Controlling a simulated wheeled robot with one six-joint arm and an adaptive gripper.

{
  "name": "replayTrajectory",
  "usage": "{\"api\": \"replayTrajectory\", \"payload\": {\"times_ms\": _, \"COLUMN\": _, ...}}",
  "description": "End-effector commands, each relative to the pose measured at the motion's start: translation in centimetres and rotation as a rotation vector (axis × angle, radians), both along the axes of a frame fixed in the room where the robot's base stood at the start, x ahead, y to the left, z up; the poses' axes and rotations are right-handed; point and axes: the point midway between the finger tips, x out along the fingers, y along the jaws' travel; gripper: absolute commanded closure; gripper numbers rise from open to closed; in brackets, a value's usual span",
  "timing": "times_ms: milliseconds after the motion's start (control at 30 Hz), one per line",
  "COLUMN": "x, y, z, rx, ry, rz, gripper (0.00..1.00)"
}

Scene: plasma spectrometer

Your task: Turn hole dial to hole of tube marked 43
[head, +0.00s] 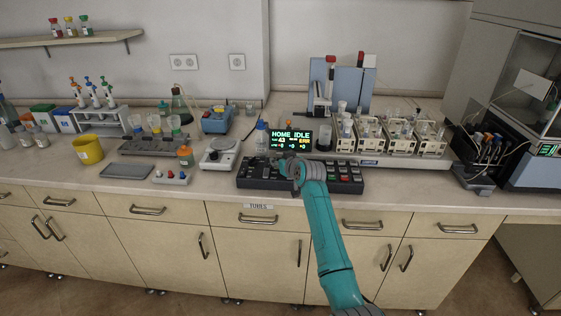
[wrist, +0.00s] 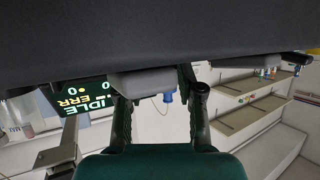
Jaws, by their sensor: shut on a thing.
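The dark control console (head: 257,181) lies on the bench with rows of keys. Its display (head: 284,140) reads HOME IDLE and ERR, with small figures that seem to include 43. The display also shows upside down in the wrist view (wrist: 83,98). My gripper (head: 288,172) is low over the console's middle. In the wrist view my gripper (wrist: 160,90) has its fingers on both sides of a grey knob (wrist: 145,83) on the dark console face, shut on it. I take this knob for the hole dial. Its marks are not readable, and the gripper hides it in the head view.
Right of the display stands a long rack unit with several tube holders (head: 372,138). A balance (head: 221,154) and a blue-capped bottle (head: 262,137) stand left of the display. A yellow cup (head: 88,150) is farther left. The bench front edge is just before the console.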

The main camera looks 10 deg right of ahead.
Motion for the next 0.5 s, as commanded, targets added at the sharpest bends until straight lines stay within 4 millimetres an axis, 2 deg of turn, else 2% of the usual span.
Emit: {"api": "replayTrajectory", "payload": {"times_ms": 500, "x": -0.01, "y": 1.01, "z": 0.03, "rx": -0.003, "ry": -0.001, "rz": -0.331, "gripper": 0.97}}
